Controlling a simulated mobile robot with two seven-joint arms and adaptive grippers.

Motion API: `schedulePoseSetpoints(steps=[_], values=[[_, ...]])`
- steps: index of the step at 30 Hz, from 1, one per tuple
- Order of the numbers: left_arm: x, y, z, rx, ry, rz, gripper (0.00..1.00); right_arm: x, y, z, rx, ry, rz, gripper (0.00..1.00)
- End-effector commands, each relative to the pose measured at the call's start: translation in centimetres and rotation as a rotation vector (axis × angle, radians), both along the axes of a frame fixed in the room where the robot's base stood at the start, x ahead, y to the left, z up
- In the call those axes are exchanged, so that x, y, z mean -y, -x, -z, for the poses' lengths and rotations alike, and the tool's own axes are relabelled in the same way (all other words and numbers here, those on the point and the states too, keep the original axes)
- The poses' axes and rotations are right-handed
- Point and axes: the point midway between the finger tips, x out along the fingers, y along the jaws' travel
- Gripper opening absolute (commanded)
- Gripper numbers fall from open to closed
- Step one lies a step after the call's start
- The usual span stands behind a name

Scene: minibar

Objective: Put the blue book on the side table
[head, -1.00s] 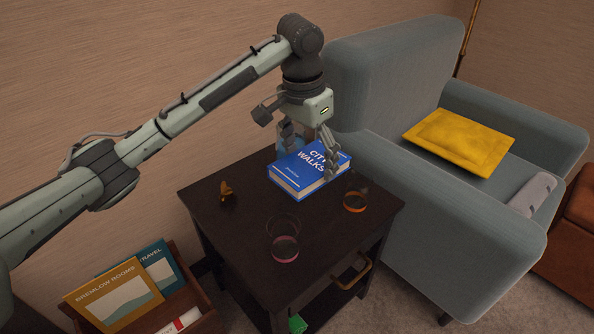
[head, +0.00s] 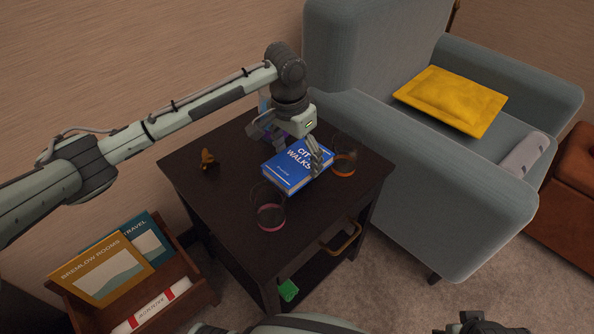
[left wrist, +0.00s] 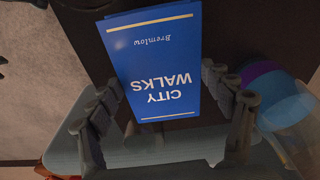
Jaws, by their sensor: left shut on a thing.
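The blue book (head: 296,170), titled "City Walks", is between the fingers of my left gripper (head: 293,146), which is shut on it. It lies over the middle of the dark side table (head: 222,200), very low; I cannot tell whether it touches the top. In the left wrist view the book (left wrist: 155,60) shows its cover upside down, with the fingers (left wrist: 165,125) on both sides of its near end.
A pink-based glass (head: 271,216) stands just in front of the book, and an orange-based glass (head: 343,163) to its right. A small orange ornament (head: 208,160) is at left. A bluish vessel (left wrist: 285,98) stands beside the gripper. The grey armchair (head: 440,195) borders the table.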

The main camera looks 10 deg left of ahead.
Motion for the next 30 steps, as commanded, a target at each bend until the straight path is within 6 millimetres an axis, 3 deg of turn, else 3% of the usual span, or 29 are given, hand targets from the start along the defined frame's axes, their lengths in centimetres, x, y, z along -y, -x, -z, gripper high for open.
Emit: schedulePoseSetpoints(steps=[4, 9, 22, 23, 27, 30], values=[[-0.1, 0.1, 2.7, -0.004, -0.001, -0.001, 0.44, 0.0, 0.0, -0.1, 0.0, 0.003, 0.001, 0.4], [0.0, 0.0, 4.6, -0.002, -0.001, -0.001, 0.44, 0.0, -0.1, -1.2, 0.01, 0.004, 0.001, 0.4], [0.0, 0.1, 5.0, -0.001, 0.0, 0.0, 0.44, 0.1, 0.3, -1.3, 0.006, 0.008, -0.002, 0.4], [0.0, 0.1, 5.1, -0.001, 0.0, 0.0, 0.83, 0.2, 0.3, -0.9, 0.002, 0.008, -0.001, 0.4], [0.0, 0.1, 5.0, -0.002, -0.001, 0.0, 1.0, 0.3, 0.6, -0.3, -0.012, 0.009, 0.001, 0.4], [0.0, 0.1, 5.0, -0.002, -0.001, 0.0, 1.0, 0.3, 0.6, -0.4, -0.01, 0.009, 0.001, 0.4]])
